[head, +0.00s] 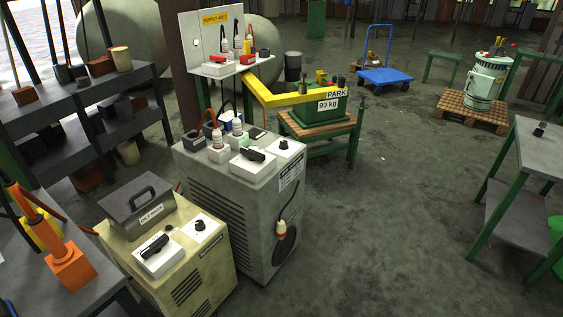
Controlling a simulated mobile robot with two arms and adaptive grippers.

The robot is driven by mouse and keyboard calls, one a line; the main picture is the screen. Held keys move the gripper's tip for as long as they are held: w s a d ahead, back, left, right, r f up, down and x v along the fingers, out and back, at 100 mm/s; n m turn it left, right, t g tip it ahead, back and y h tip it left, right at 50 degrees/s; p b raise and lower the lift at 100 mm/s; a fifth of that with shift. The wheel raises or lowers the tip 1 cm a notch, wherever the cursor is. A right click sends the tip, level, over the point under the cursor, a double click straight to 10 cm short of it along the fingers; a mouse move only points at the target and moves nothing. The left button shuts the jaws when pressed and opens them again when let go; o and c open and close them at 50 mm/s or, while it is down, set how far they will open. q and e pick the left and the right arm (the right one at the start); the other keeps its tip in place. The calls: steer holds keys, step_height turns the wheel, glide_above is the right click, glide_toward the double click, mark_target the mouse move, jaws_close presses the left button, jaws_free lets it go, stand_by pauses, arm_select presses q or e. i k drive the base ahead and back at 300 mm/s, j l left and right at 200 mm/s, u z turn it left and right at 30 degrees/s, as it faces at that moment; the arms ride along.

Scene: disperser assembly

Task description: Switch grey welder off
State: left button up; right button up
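The grey welder (205,172) is a tall box-shaped cabinet with louvred sides, standing on the floor left of centre. On its top sits a white plate with a black rotary handle (259,153), turned diagonally. A second white plate beside it carries a small black knob (284,144). The on or off marks are too small to read. Neither of my grippers is in view, and nothing touches the welder's handle.
A smaller beige machine (205,262) with a similar black handle (154,245) stands in front left. A dark shelf (115,83) and an orange tool (70,267) are left. Floor right of the welder is clear.

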mark_target(252, 156)
steer(key=i+l+u, duration=0.55)
steer(key=u, duration=0.35)
steer(key=i+l+u, duration=0.1)
steer(key=u, duration=0.35)
